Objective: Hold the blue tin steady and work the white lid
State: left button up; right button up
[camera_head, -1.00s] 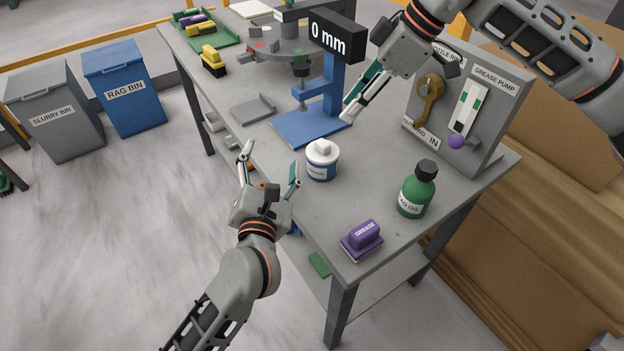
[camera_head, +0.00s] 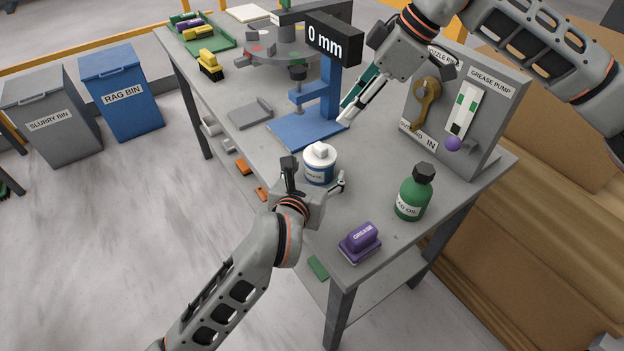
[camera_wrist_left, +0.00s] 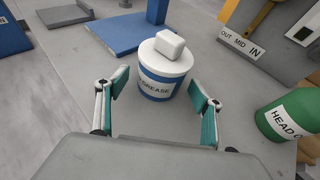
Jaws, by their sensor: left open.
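The blue tin (camera_head: 319,175) stands upright on the grey bench near its front edge, with a white label band reading GREASE. Its white lid (camera_head: 320,153) with a blocky knob sits on top. My left gripper (camera_head: 318,180) is at the near side of the tin, open. In the left wrist view the tin (camera_wrist_left: 158,85) and lid (camera_wrist_left: 168,50) are just ahead of and between the two spread fingers (camera_wrist_left: 158,95), with gaps on both sides. My right gripper (camera_head: 347,118) is higher, behind and right of the tin, beside the blue stand; its fingers look close together.
A green oil bottle (camera_head: 414,194) and a purple grease block (camera_head: 360,242) stand to the right and front of the tin. A blue gauge stand (camera_head: 308,130) is behind it. The grease pump panel (camera_head: 462,110) stands at the back right.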

pick_arm(q)
jog(key=shift+x, duration=1.2)
jog(key=c, duration=1.7)
